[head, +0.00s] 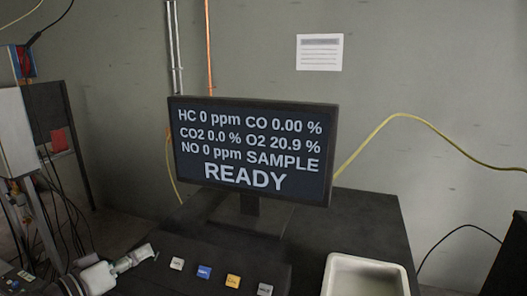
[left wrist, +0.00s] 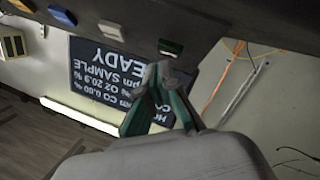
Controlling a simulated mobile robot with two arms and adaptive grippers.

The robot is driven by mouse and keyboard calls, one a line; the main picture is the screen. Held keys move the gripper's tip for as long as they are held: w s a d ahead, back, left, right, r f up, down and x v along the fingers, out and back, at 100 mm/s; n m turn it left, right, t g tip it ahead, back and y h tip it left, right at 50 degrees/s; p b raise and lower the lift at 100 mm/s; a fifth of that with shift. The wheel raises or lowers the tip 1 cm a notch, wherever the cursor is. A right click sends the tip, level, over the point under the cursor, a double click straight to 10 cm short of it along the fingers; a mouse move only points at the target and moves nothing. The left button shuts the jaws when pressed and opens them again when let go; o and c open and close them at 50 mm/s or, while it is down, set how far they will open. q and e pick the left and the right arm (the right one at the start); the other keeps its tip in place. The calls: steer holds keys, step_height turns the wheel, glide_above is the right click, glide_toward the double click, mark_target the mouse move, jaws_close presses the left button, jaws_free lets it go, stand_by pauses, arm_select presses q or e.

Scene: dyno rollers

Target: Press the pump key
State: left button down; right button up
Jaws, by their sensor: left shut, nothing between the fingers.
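A row of small keys lies on the dark panel below the monitor: a white key (head: 177,263), a blue key (head: 203,271), a yellow key (head: 233,281) and a grey key (head: 265,289). Their labels are too small to read, so I cannot tell which is the pump key. My left gripper (head: 149,253) is shut and empty, to the left of the white key and apart from it. My right gripper is not in view.
The monitor (head: 250,150) stands behind the keys and reads READY, with gas values. A white tray (head: 336,285) sits to the right of the keys. A yellow cable (head: 390,120) runs along the wall. Black cables hang at the left.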

arm_select(q)
steer(key=shift+w+f, duration=0.1)
steer(key=shift+f, duration=0.05)
steer(key=shift+w+d+f, duration=0.1)
steer(key=shift+w+f, duration=0.1)
stand_by(0.3)
steer(key=shift+b, duration=0.3)
stand_by(0.3)
steer(key=shift+s+r+p, duration=0.3)
steer(key=shift+r, duration=0.05)
steer(key=shift+s+a+r+p, duration=0.2)
steer(key=shift+r+p, duration=0.15)
steer(key=shift+r, duration=0.1)
steer(key=shift+s+a+r+p, duration=0.25)
steer(key=shift+s+r+p, duration=0.3)
steer(key=shift+s+r, duration=0.35)
steer(key=shift+s+a+r+p, duration=0.25)
steer(key=shift+s+r+p, duration=0.35)
steer(key=shift+r, duration=0.4)
